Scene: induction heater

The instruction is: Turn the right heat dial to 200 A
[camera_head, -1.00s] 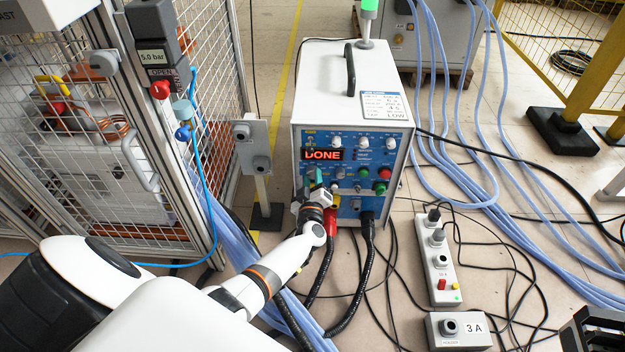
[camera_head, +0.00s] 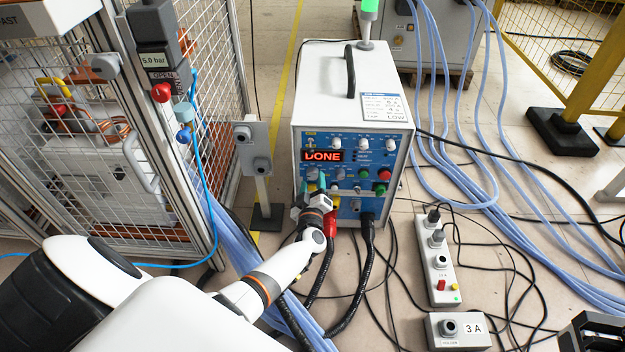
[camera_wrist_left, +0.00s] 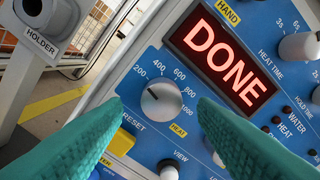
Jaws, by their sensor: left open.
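The heat dial (camera_wrist_left: 161,101) is a round grey-white knob on the blue front panel in the left wrist view. My left gripper (camera_head: 313,186) is at the panel in the head view. Its green fingers are open, one on each side of the dial in the left wrist view, apparently not gripping it. A dark device (camera_head: 597,330) at the lower right corner may be my right gripper.
The heater cabinet (camera_head: 325,85) has a red DONE display (camera_head: 322,156) above the dial. A yellow reset button (camera_wrist_left: 121,142) and a view knob (camera_wrist_left: 169,170) sit near the fingers. A grey holder post (camera_head: 253,150) stands left of the cabinet. Cables hang below.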

